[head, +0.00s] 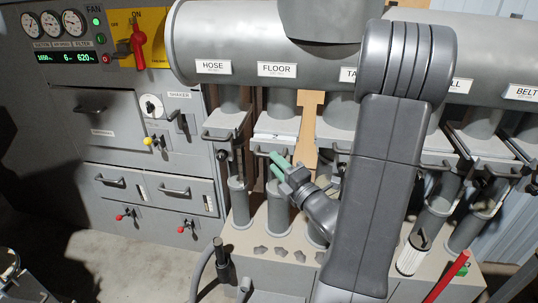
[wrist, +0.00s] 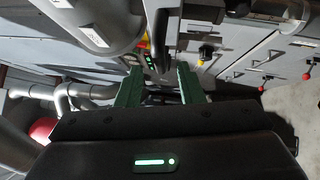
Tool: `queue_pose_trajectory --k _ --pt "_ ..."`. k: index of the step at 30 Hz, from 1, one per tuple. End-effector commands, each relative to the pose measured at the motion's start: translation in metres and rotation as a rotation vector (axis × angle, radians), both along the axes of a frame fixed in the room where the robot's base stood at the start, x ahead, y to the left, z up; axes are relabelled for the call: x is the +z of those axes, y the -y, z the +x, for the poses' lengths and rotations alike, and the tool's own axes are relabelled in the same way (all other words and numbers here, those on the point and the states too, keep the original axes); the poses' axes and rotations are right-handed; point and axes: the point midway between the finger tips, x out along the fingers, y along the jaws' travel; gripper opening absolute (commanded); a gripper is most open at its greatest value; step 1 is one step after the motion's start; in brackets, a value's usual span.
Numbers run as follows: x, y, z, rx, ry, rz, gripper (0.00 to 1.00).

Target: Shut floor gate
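The FLOOR label (head: 277,69) is on the big grey duct in the head view. Below it, the floor gate (head: 275,136) is a pale plate across the vertical pipe, with a dark bar handle at its front edge. My gripper (head: 279,161) is at the lower right of this gate, its green fingertips beside the handle's right part. I cannot tell whether they touch the handle. In the wrist view my gripper (wrist: 159,88) shows two green fingers spread apart with nothing clearly between them. The floor gate cannot be made out in the wrist view.
The HOSE gate (head: 221,124) is close on the left. A tan upright board (head: 307,125) stands just right of the floor pipe. More gates and pipes stand at right, partly behind my arm. A control panel with gauges and a red fan switch (head: 138,45) is at upper left.

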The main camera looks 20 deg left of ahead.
Motion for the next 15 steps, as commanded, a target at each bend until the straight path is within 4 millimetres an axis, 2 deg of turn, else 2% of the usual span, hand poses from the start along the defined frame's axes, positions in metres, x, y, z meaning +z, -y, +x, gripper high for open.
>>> queue_pose_trajectory --k 6,15 --pt "0.005 -0.026 0.015 0.003 0.0 -0.001 0.34" --pt "0.006 -0.037 0.022 0.0 -0.001 0.001 0.34"
